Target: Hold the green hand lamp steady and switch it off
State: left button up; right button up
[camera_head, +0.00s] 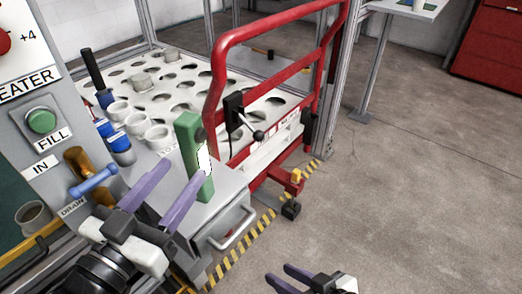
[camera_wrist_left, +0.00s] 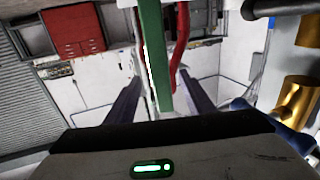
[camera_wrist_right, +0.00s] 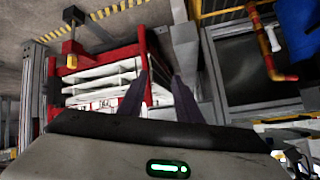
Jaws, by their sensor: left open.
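The green hand lamp (camera_head: 191,150) stands upright on the grey cabinet top in the head view. Its white front panel faces right and looks bright. My left gripper (camera_head: 186,171) is open, with its purple fingers reaching up to the lamp from the lower left. In the left wrist view the lamp (camera_wrist_left: 152,50) shows between the two spread fingers (camera_wrist_left: 162,90); I see no contact. The lamp's switch cannot be made out. My right gripper (camera_head: 279,273) is open and empty over the floor at the bottom of the head view, well right of the lamp.
A red tubular frame (camera_head: 215,85) with a black lever stands just behind the lamp. A white perforated rack (camera_head: 180,95) with cups lies behind. A control panel with a green button (camera_head: 41,121) and blue handle (camera_head: 93,181) is at left. A drawer handle (camera_head: 235,230) juts out below.

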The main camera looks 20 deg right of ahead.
aim_at(205, 142)
pick_arm(q)
jog(key=shift+w+d, duration=0.1)
jog(key=shift+w, duration=0.05)
jog(key=x, duration=1)
pick_arm(e)
jog(key=w+r+y, duration=0.2)
jog(key=r+y, duration=0.1)
jog(key=r, duration=0.7)
jog(key=w+r+y, duration=0.3)
jog(key=r, duration=0.7)
jog(key=w+a+r+n+t+y, duration=0.1)
jog(key=w+r+y, duration=0.2)
jog(key=r, duration=0.7)
jog(key=shift+y, duration=0.4)
pick_arm(q)
grip_shut()
pick_arm(e)
grip_shut()
jog(key=shift+a, duration=0.1)
